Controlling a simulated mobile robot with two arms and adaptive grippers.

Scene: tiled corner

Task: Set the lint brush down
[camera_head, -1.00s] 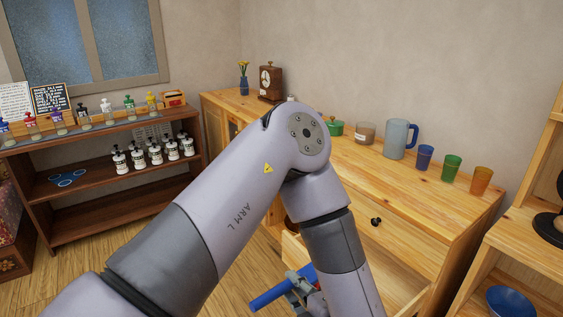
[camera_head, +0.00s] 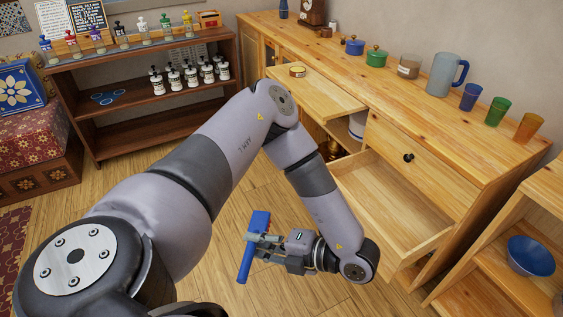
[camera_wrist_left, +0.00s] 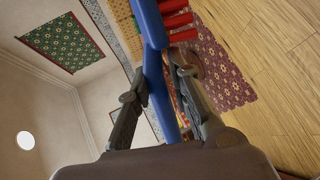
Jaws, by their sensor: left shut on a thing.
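The lint brush (camera_head: 258,222) is blue, with a long handle. My left gripper (camera_head: 263,246) is shut on it and holds it in the air above the wood floor, left of the open drawer. The brush is tilted, with its wider end up in the head view. In the left wrist view the blue brush (camera_wrist_left: 152,55) runs between the fingers of the left gripper (camera_wrist_left: 160,95). Red ribs show beside it there; I cannot tell whether they belong to it. My right gripper is in neither view.
An open, empty drawer (camera_head: 385,203) juts from the wooden cabinet. Cups, a pitcher (camera_head: 446,74) and pots line the cabinet top. A blue bowl (camera_head: 531,256) sits on the right shelf.

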